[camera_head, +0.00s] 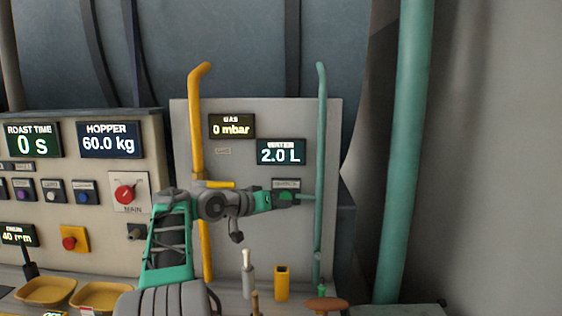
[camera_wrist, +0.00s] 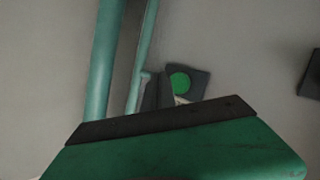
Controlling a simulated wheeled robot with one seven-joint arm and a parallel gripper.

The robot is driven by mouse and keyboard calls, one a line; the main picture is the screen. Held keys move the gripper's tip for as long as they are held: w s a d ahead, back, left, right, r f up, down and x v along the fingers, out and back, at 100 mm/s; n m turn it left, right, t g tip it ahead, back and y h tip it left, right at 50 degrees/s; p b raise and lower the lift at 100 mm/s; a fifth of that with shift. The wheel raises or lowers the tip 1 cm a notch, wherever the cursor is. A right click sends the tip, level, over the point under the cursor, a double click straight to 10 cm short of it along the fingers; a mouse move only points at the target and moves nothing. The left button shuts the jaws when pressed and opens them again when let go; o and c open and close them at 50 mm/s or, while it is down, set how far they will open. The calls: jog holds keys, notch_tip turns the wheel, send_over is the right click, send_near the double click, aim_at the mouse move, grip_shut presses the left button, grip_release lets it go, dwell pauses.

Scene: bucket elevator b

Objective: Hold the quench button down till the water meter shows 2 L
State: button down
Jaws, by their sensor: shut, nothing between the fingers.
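The water meter (camera_head: 281,152) on the grey panel reads 2.0 L. My gripper (camera_head: 292,197) is shut and empty, just below that label. In the wrist view a round green button (camera_wrist: 180,82) sits on a dark square plate (camera_wrist: 201,81), likely the quench button. The dark fingertips (camera_wrist: 158,93) overlap the plate's left edge, close beside the button. I cannot tell whether they touch or press it. My arm hides part of the panel in the head view.
A yellow pipe (camera_head: 196,120) and a teal pipe (camera_head: 321,130) flank the panel; the teal one runs close to my gripper. The gas meter (camera_head: 232,126) reads 0 mbar. A red main knob (camera_head: 126,193) is at left. Levers and a yellow holder (camera_head: 282,284) stand below.

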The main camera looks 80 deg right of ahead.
jog(key=a+b, duration=0.1)
jog(key=a, duration=0.2)
jog(key=shift+s+a+b, duration=0.15)
jog(key=shift+s+b, duration=0.2)
jog(key=shift+s, duration=0.05)
jog(key=shift+w, duration=0.1)
